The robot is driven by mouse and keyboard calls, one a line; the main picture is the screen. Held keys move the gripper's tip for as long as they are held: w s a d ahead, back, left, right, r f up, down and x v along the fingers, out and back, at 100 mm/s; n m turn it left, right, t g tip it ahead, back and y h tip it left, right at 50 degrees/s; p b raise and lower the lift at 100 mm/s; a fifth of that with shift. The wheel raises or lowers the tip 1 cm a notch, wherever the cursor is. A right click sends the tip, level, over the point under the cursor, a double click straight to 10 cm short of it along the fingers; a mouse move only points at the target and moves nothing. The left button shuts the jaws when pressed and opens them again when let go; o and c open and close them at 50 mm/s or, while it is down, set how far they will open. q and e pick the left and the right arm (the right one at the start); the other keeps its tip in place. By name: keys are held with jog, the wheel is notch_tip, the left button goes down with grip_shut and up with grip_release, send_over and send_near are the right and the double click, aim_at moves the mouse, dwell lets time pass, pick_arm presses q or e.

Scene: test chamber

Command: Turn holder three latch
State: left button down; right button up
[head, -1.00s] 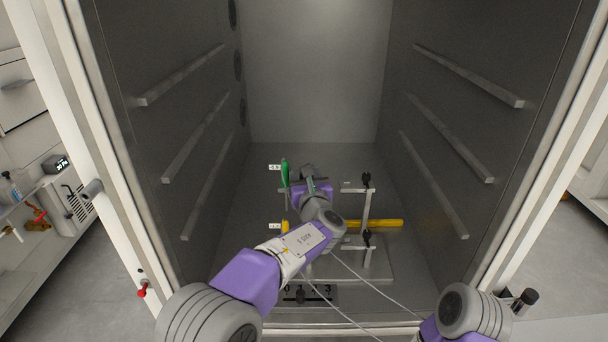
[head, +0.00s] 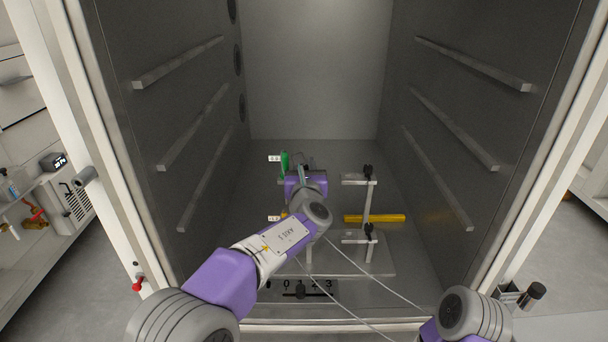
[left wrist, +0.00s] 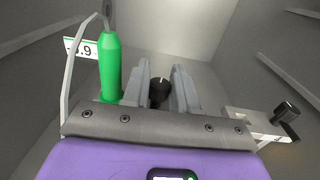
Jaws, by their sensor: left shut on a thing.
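My left gripper (head: 304,172) is deep in the chamber, over the back left of the metal stand. In the left wrist view its two grey fingers (left wrist: 161,78) are shut on a black knob (left wrist: 159,93) with a small white mark, which I take to be a holder latch. The arm hides this knob in the head view. A green cylinder (left wrist: 110,70) stands just left of the fingers; it also shows in the head view (head: 285,163). Two more black knobs sit on the right of the stand, back (head: 367,172) and front (head: 369,231). My right gripper is out of view.
A yellow bar (head: 375,218) lies behind the front right holder. A dark numbered panel (head: 300,289) lies at the chamber's front. Thin cables cross the front floor. Ledges (head: 455,130) line both side walls. The floor right of the stand is clear.

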pick_arm(q)
jog(key=m+h+b, duration=0.1)
jog(key=b, duration=0.1)
jog(key=m+h+b, duration=0.1)
jog(key=h, duration=0.1)
jog(key=m+h+b, duration=0.1)
jog(key=b, duration=0.1)
jog(key=shift+a+f+h+b, duration=0.1)
jog(key=shift+f+h+b, duration=0.2)
jog(key=shift+h+b, duration=0.1)
jog(key=shift+r+m+g+h+b, duration=0.1)
jog(key=shift+m+g+h+b, duration=0.5)
jog(key=shift+h, duration=0.6)
jog(key=shift+w+m+g+h, duration=0.1)
jog(key=shift+m+g+h, duration=0.2)
jog(key=shift+m+h, duration=0.25)
jog(key=shift+d+m+g+h, duration=0.2)
jog(key=shift+m+g+h, duration=0.4)
jog(key=shift+m+h, duration=0.35)
jog(key=shift+m+g+h, duration=0.3)
jog(key=shift+h, duration=0.3)
jog(key=c, duration=1.1)
grip_release()
jog(key=shift+o, duration=0.4)
jog(key=shift+r, duration=0.1)
